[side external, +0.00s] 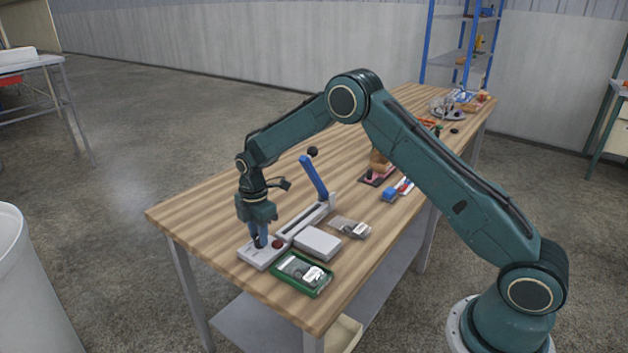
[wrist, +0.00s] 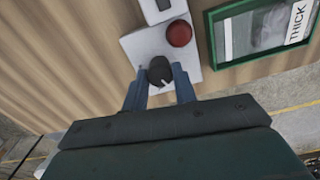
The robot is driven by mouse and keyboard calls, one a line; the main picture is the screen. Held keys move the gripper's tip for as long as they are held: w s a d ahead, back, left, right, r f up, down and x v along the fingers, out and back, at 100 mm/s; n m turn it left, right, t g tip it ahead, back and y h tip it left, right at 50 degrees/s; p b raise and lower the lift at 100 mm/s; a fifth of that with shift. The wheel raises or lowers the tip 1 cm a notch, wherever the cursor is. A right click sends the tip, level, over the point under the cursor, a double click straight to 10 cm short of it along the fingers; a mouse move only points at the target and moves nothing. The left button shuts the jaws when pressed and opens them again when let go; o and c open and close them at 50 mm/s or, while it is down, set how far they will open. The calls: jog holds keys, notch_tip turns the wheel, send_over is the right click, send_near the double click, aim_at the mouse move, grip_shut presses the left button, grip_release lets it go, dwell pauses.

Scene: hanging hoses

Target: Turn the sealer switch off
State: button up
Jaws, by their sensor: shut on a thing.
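The sealer (side external: 304,220) lies along the wooden table, with a pale control box (side external: 258,257) at its near end and its blue lever (side external: 313,177) raised. The black switch knob (wrist: 160,71) with a white pointer mark is on the control box, beside a dark red lamp (wrist: 179,33). The lamp also shows in the side view (side external: 278,244). My gripper (side external: 259,241) points down over the box, and its blue fingers are shut on the knob, one on each side. In the side view the fingers mostly hide the knob.
A green tray (side external: 281,282) with packets, one marked THICK in the wrist view, is close to the control box. A light grey box (side external: 318,243) and a clear packet (side external: 350,228) lie beside the sealer. The table's left end is bare.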

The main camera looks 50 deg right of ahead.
jog(key=shift+n, duration=0.6)
jog(key=o, duration=1)
jog(key=shift+c, duration=0.2)
notch_tip(320, 180, up, 14)
dwell(0.3)
